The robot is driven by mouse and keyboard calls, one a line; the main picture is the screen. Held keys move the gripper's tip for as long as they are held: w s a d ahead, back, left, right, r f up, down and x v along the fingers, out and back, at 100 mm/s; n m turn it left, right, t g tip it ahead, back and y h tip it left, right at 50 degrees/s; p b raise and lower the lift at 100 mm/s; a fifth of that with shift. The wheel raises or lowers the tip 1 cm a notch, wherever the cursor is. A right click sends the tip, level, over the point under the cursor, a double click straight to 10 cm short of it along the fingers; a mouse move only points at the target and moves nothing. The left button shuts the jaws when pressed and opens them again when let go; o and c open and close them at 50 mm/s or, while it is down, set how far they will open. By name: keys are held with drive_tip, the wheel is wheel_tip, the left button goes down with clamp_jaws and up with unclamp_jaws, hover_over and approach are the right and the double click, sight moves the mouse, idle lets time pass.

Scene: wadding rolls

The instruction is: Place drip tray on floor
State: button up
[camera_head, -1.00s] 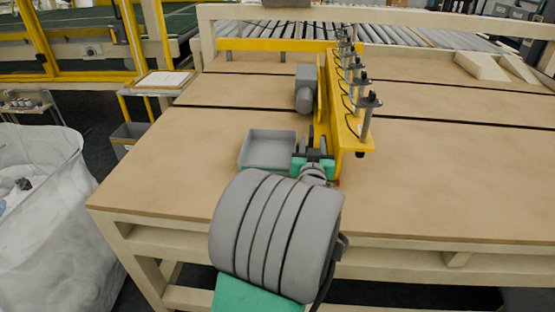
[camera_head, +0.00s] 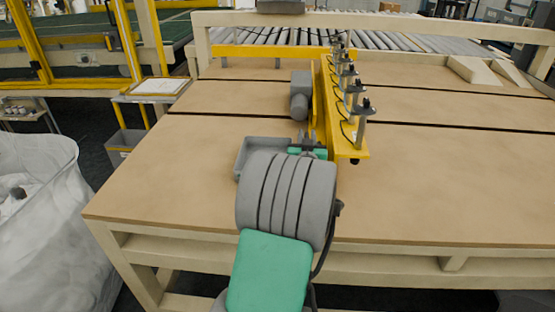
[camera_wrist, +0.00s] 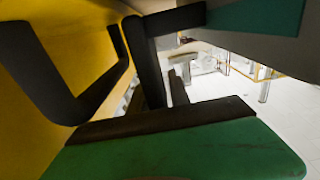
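The drip tray (camera_head: 242,160) is a shallow grey open box on the brown tabletop, left of a yellow beam. My arm hides its near right part in the head view. My gripper (camera_head: 307,138), green with dark fingers, is at the tray's right side, in the narrow space beside the yellow beam (camera_head: 340,135). In the wrist view, dark finger parts and green surfaces fill the near field, with the yellow beam close on the left. A grey surface (camera_wrist: 245,48) at the upper right may be the tray's wall. Whether the fingers hold anything is unclear.
A grey motor (camera_head: 300,95) sits beyond the gripper. Several vertical posts with wires stand along the beam. The tabletop (camera_head: 440,190) is clear to the right and at the left. A large clear bag (camera_head: 40,230) and a grey bin (camera_head: 125,145) stand on the floor left of the table.

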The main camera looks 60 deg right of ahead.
clamp_jaws()
idle(1.0)
